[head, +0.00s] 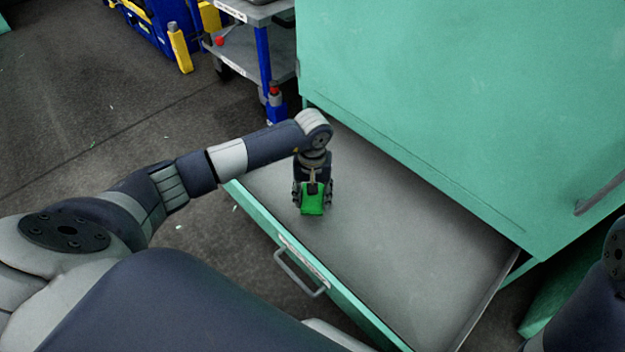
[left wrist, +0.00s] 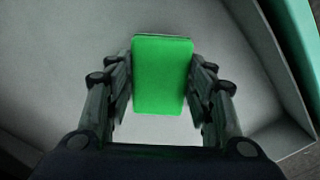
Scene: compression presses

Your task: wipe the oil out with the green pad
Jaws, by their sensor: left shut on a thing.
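The green pad (head: 312,204) is held between the fingers of my left gripper (head: 313,190), over the left part of the open drawer (head: 400,240). In the left wrist view the pad (left wrist: 161,75) sits upright between the two fingers of the left gripper (left wrist: 161,85), above the grey drawer floor (left wrist: 60,60). I cannot tell whether the pad touches the floor. No distinct oil patch shows on the grey drawer floor. My right gripper is out of view; only part of that arm shows at the right edge of the head view.
The drawer extends from a teal cabinet (head: 460,90) and has a handle (head: 301,273) on its front. A grey cart (head: 255,50) with a blue post stands behind, beside a yellow object (head: 180,48). The drawer's middle and right are clear.

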